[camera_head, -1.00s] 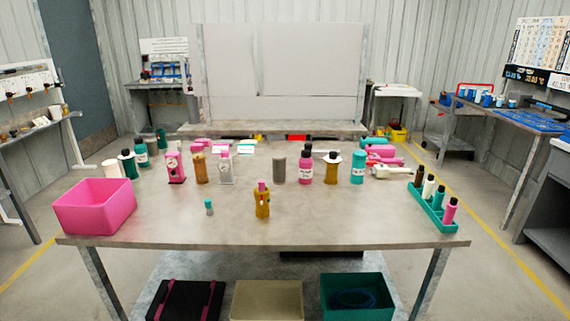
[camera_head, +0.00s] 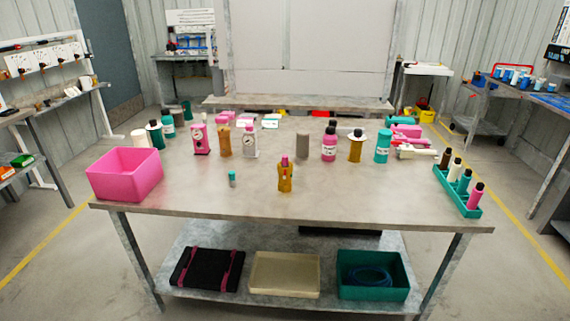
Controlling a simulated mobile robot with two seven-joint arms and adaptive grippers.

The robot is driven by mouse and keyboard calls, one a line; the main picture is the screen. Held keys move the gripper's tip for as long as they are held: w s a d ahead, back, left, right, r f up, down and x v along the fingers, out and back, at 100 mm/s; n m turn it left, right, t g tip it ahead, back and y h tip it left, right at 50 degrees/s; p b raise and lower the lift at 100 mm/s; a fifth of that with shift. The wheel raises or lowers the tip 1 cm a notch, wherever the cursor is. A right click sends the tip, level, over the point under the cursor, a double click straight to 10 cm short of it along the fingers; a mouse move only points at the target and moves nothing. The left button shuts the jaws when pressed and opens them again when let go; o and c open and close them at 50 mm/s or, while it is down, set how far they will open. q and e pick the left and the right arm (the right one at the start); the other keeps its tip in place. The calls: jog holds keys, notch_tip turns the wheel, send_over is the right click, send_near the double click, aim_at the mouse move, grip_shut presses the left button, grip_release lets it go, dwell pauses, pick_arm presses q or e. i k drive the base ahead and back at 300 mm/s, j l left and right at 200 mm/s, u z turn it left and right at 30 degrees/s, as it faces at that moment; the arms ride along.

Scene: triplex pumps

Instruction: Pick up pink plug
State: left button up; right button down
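No object is plainly identifiable as the pink plug at this size. A small pink piece (camera_head: 284,160) sits on top of an ochre bottle-like body (camera_head: 285,180) near the front middle of the table. A pink cylinder with a dark top (camera_head: 475,197) stands at the near end of the teal rack (camera_head: 455,192) on the right. Neither of my grippers is in view.
The grey table (camera_head: 330,205) carries a pink bin (camera_head: 124,174) at front left and a small teal piece (camera_head: 232,179). Several bottles and pump-like parts stand in a row farther back. The table's front strip is mostly clear. Trays lie on the lower shelf (camera_head: 325,302).

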aim_at(284, 158)
jog(key=i+j, duration=0.15)
jog(key=j, duration=0.25)
jog(key=i+j, duration=0.1)
jog(key=j, duration=0.25)
jog(key=i+j, duration=0.15)
jog(key=j, duration=0.25)
jog(key=j+z, duration=0.25)
jog(key=z, duration=0.2)
jog(key=i+j+z, duration=0.1)
jog(key=j+z, duration=0.2)
jog(key=z, duration=0.15)
